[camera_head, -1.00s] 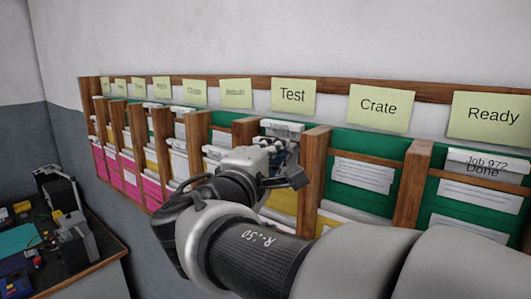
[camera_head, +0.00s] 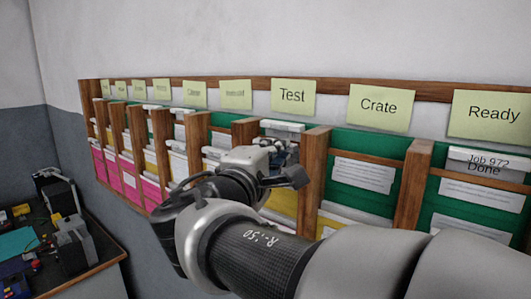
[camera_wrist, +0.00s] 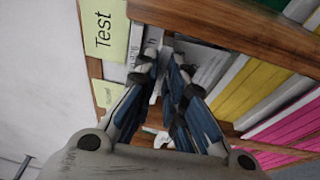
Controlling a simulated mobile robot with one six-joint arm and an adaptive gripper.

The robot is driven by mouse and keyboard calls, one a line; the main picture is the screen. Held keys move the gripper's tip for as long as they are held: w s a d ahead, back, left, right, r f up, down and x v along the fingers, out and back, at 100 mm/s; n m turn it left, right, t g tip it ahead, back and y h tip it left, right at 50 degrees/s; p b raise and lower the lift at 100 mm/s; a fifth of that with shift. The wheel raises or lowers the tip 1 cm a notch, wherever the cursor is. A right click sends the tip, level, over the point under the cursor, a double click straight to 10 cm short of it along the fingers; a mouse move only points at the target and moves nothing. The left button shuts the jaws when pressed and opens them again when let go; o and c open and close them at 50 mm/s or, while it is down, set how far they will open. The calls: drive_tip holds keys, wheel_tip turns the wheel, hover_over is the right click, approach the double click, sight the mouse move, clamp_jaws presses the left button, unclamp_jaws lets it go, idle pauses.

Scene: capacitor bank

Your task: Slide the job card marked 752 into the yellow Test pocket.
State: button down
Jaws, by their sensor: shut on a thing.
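The Test label (camera_head: 293,96) is on the rail above a pocket with a yellow front (camera_head: 283,203). It also shows in the wrist view (camera_wrist: 104,32). My gripper (camera_head: 284,158) is at the upper part of this pocket, below the label. In the wrist view its blue-padded fingers (camera_wrist: 166,72) come close together on a thin whitish card (camera_wrist: 156,86), mostly hidden between them. A white card edge (camera_head: 282,126) shows just above my gripper in the head view. I cannot read the number 752, nor tell how deep the held card sits.
Wooden dividers (camera_head: 314,180) stand on both sides of the Test pocket. The green Crate pocket (camera_head: 350,195) is to its right. A dark bench (camera_head: 85,255) with equipment stands at lower left.

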wheel_tip(320, 180, down, 5)
drive_tip(key=b, duration=0.5)
drive_tip(key=shift+r, duration=0.2)
idle(0.5)
drive_tip(key=c, duration=1.6)
unclamp_jaws()
